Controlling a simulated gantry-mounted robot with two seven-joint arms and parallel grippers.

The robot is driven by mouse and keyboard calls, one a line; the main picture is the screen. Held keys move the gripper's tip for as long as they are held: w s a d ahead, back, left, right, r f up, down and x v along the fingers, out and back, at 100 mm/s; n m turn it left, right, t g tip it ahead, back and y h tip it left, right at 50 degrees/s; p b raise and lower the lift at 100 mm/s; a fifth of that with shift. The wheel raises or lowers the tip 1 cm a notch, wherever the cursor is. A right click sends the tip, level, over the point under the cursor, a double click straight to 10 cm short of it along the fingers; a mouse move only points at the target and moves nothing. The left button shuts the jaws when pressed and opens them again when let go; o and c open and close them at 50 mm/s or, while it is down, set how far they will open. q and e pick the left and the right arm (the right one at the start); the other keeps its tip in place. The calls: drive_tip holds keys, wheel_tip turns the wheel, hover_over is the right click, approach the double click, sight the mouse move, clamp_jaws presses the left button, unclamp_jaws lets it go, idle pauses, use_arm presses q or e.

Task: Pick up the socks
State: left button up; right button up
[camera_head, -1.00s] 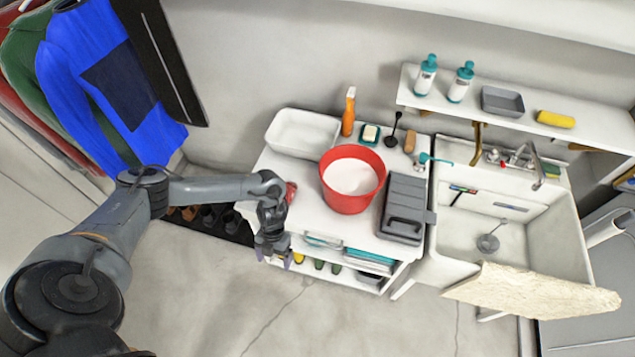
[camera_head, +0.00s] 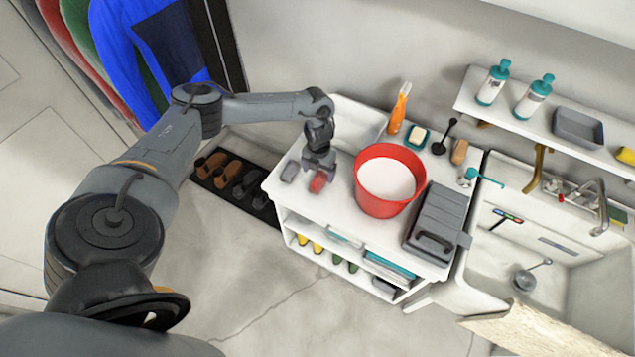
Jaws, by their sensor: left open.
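A small red bundle (camera_head: 318,182), which looks like socks, lies on the white table (camera_head: 337,213) left of the red basin. A small grey bundle (camera_head: 290,171), perhaps also socks, lies to its left. My left gripper (camera_head: 319,168) points down at the red bundle, with its open fingers just above or around it; I cannot tell whether they touch. The gripper partly hides the bundle's far side. My right gripper is out of view.
The red basin (camera_head: 381,207) stands close to the right of my gripper, and a white tub (camera_head: 352,125) stands behind it. A grey toolbox (camera_head: 431,220) sits at the table's right. Shoes (camera_head: 231,175) lie on a floor mat at the left.

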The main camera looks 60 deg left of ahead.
sight(317, 179)
use_arm(q)
drive_tip(key=shift+s+a+f+p, duration=0.1)
drive_tip(key=shift+f+p, duration=0.15)
drive_tip(key=shift+f, duration=1.2)
drive_tip(key=shift+s+a+f+p, duration=0.1)
drive_tip(key=shift+f+p, duration=0.15)
drive_tip(key=shift+f, duration=1.2)
drive_tip(key=shift+c, duration=0.4)
drive_tip(key=c, duration=1.1)
drive_tip(key=shift+o, duration=0.2)
drive_tip(key=shift+r, duration=0.1)
